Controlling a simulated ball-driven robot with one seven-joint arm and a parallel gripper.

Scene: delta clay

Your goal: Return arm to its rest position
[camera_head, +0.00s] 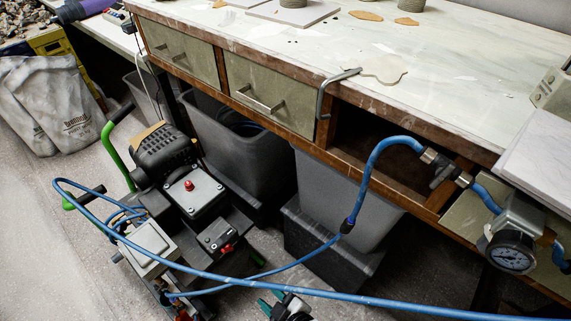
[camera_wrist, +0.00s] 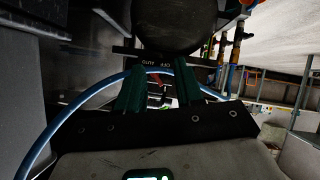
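My gripper (camera_head: 285,305) shows at the bottom edge of the head view, low in front of the workbench, with only its end in the picture. In the wrist view, the two green fingers of my gripper (camera_wrist: 159,82) stand apart with a clear gap and nothing held between them. A blue hose (camera_wrist: 82,98) arches behind the fingers in that view. The rest of my arm is out of sight in the head view.
A compressor (camera_head: 165,155) with the blue hose (camera_head: 250,283) stands on the floor at left. Grey bins (camera_head: 345,195) sit under the workbench (camera_head: 400,95). A pressure gauge (camera_head: 511,252) hangs at right. White sacks (camera_head: 50,105) lie at far left, with bare floor below them.

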